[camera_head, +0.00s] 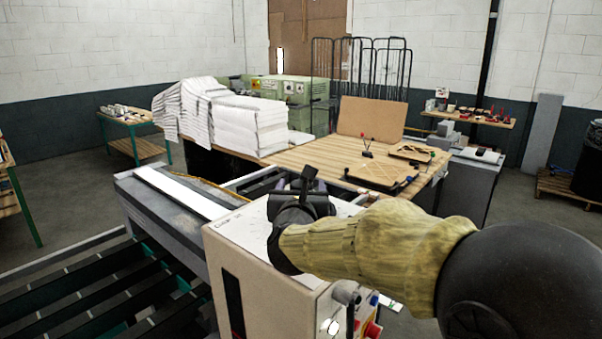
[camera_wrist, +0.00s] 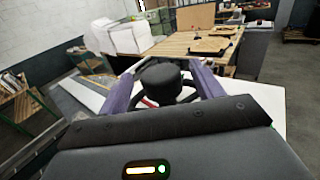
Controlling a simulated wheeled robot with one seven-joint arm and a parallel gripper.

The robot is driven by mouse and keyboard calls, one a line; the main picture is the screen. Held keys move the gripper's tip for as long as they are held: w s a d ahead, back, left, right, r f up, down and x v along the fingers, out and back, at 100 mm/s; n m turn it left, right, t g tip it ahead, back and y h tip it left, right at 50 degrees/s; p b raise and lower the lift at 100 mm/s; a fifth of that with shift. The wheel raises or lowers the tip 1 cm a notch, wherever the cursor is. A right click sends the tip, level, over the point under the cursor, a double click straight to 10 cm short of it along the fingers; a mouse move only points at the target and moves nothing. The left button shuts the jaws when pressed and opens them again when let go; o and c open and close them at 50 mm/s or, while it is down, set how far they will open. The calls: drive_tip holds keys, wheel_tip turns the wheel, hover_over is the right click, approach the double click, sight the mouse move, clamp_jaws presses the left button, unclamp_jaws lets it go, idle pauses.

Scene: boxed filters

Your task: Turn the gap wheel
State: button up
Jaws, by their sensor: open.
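The gap wheel is a black handwheel with a thick round black hub or knob (camera_wrist: 160,84) in the wrist view, with part of its dark rim showing around it. My gripper (camera_wrist: 165,78) is open, with one purple finger on each side of the knob. Whether the fingers touch the wheel cannot be told. In the head view my gripper (camera_head: 314,185) is over the top of a pale machine housing (camera_head: 258,240), and its dark body hides most of the wheel there. A little red shows beside the knob, partly hidden.
A wooden table (camera_head: 315,156) with small boards and a stack of white sheets (camera_head: 250,125) stands behind the machine. A dark slatted conveyor frame (camera_head: 90,300) lies at the left. Knobs and red buttons (camera_head: 372,329) stick out from the housing's right side, below my arm.

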sight(302, 182)
drive_tip(key=w+p, duration=0.1)
drive_tip(key=w, duration=0.3)
drive_tip(key=shift+w, duration=0.15)
drive_tip(key=shift+c, duration=0.5)
drive_tip(key=c, duration=1.1)
drive_tip(key=shift+a, duration=0.15)
drive_tip(key=shift+c, duration=0.9)
drive_tip(key=shift+f+y+b, duration=0.2)
drive_tip(key=shift+y+b, duration=0.2)
drive_tip(key=shift+b, duration=0.8)
drive_tip(key=shift+n+y+b, duration=0.3)
drive_tip(key=shift+n+b, duration=0.1)
drive_tip(key=shift+b, duration=0.65)
